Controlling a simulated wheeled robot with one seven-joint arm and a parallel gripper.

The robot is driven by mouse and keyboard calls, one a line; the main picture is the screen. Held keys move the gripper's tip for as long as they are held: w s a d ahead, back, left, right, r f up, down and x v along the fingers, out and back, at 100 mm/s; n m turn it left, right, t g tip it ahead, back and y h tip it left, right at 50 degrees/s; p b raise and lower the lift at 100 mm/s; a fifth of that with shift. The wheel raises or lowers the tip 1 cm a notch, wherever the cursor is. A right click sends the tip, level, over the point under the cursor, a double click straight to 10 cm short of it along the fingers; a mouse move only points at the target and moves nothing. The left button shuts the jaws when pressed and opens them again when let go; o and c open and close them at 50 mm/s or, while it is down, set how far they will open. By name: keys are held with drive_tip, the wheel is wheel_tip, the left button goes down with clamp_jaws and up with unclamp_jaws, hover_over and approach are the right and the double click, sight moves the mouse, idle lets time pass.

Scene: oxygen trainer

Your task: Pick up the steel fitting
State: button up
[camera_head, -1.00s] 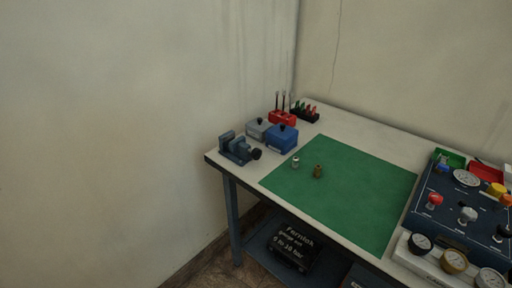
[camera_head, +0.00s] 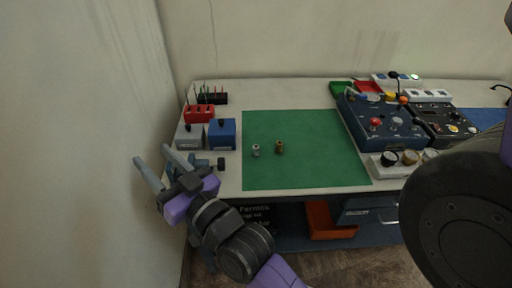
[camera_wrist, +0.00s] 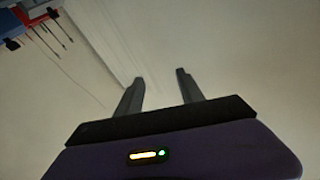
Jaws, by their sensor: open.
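The steel fitting (camera_head: 256,150) is a small silver-grey piece standing on the green mat (camera_head: 300,172), near the mat's left side. A similar brass fitting (camera_head: 280,147) stands just to its right. My gripper (camera_head: 157,166) is at the left end of the table, in front of the vise, well left of the steel fitting and apart from it. In the wrist view my gripper (camera_wrist: 160,82) has its two fingers spread with nothing between them. The wrist view shows mostly bare wall, and neither fitting is in it.
A blue box (camera_head: 222,135) and a grey box (camera_head: 189,136) stand left of the mat, with a red tool holder (camera_head: 199,114) behind. The vise (camera_head: 203,163) is partly hidden by my arm. A dark control panel (camera_head: 385,125) and gauges stand to the right. Most of the mat is clear.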

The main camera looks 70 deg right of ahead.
drive_tip(key=w+d+r+n+g+y+p, duration=0.1)
drive_tip(key=w+d+r+n+y+p, duration=0.15)
drive_tip(key=w+d+n, duration=0.4)
drive_tip(key=w+d+r+n+g+y+p, duration=0.1)
drive_tip(key=w+d+r+n+g+y, duration=0.1)
drive_tip(key=w+d+r+n, duration=0.4)
drive_tip(key=n+g+h, duration=0.2)
drive_tip(key=n+g, duration=0.8)
drive_tip(key=g, duration=0.6)
hover_over(256, 147)
drive_tip(key=a, duration=0.3)
drive_tip(key=f, duration=2.1)
drive_tip(key=shift+d+f, duration=0.2)
drive_tip(key=shift+f, duration=0.05)
drive_tip(key=shift+b+x, duration=0.5)
drive_tip(key=shift+x, duration=0.35)
drive_tip(key=p+x, duration=0.1)
drive_tip(key=x, duration=0.3)
drive_tip(key=shift+d+r, duration=0.1)
drive_tip(key=shift+d, duration=0.05)
drive_tip(key=shift+d+f, duration=0.15)
drive_tip(key=shift+f, duration=0.4)
clamp_jaws()
